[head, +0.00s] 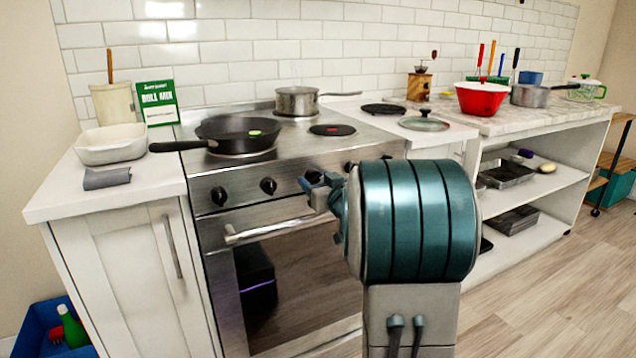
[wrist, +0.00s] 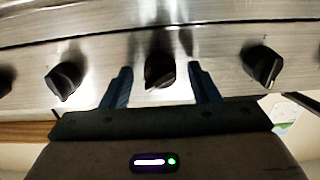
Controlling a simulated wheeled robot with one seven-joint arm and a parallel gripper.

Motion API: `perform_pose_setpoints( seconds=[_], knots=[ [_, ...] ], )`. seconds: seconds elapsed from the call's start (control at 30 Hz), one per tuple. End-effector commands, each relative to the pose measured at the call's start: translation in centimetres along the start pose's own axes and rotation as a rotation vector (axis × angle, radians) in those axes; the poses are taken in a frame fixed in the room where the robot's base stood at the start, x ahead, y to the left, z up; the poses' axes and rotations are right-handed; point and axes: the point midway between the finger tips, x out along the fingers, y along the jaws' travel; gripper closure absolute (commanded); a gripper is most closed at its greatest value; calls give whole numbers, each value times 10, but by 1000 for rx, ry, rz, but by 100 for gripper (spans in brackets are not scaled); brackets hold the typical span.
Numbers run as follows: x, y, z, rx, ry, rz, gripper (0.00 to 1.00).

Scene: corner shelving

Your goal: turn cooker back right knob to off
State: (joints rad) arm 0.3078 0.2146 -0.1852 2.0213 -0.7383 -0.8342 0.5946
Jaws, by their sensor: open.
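The cooker (head: 232,178) has a steel front with a row of black knobs. In the wrist view, a black knob (wrist: 160,72) lies between the two blue fingers of my gripper (wrist: 162,88), which are open with a gap on each side. One more knob is to its left (wrist: 65,80) and another to its right (wrist: 262,65). In the head view, my gripper (head: 320,184) is at the knob row, and my arm hides part of the right side of the cooker front. I cannot tell which knob is the back right one from any marking.
A saucepan (head: 297,101) stands at the cooker's back right, and a black skillet (head: 238,136) sits on the left. A bare hotplate with a red centre (head: 332,130) is at the front right. The oven handle (head: 270,229) sticks out below the knobs.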

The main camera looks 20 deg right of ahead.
Motion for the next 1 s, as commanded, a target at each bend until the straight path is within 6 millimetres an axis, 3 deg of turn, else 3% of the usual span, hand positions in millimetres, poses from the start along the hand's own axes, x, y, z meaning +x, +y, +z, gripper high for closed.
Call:
perform_pose_setpoints(
  seconds=[0.07,0.2,0.23,0.67,1.0],
  knots=[
    [0,0,0,0,0,0,48],
    [0,0,0,0,0,0,87],
    [0,0,0,0,0,0,90],
    [0,0,1,-74,2,-1,90],
    [0,0,3,-338,2,-1,90]
  ],
)
